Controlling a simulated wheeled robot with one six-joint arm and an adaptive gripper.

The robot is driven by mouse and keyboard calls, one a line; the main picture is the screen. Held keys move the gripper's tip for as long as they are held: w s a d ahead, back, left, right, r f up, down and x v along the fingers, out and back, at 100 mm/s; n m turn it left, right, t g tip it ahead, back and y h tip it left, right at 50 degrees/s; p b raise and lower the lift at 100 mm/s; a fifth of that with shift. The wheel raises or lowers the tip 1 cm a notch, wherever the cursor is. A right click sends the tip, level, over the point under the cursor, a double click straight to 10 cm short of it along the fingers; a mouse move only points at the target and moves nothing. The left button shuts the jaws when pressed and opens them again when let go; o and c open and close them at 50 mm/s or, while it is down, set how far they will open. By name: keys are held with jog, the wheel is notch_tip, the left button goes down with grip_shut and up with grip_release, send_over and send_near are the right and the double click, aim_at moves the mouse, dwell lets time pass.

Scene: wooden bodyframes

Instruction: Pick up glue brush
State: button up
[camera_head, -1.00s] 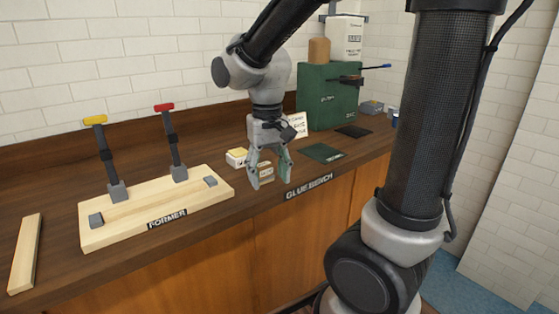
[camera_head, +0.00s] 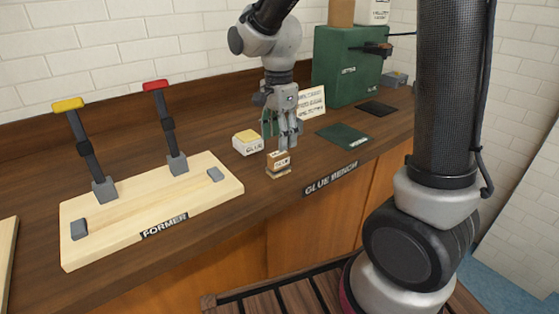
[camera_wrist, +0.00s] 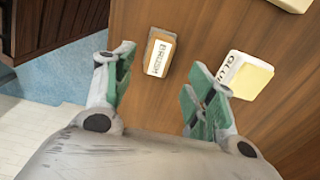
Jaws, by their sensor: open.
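The glue brush (camera_head: 278,165) is a small brown and pale block with a printed label on the dark wooden bench. In the wrist view the brush (camera_wrist: 160,53) lies just beyond and between my fingertips. My gripper (camera_head: 284,140) points down close above and behind the brush in the head view. Its green-padded fingers (camera_wrist: 162,66) are spread apart in the wrist view with nothing between them. The head view shows the fingers nearly edge-on, so the exact gap to the brush is unclear.
A white glue box with a yellow top (camera_head: 247,142) stands close left of the brush, near one finger in the wrist view (camera_wrist: 245,76). The former board (camera_head: 205,203) with two upright clamps is at left. A green mat (camera_head: 341,136) and green cabinet (camera_head: 346,62) are right.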

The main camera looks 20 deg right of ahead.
aim_at(278, 153)
jog(key=f, duration=0.7)
jog(key=shift+s+a+f, duration=0.1)
jog(key=shift+s+a, duration=0.05)
jog(key=shift+s, duration=0.05)
jog(key=c, duration=1.1)
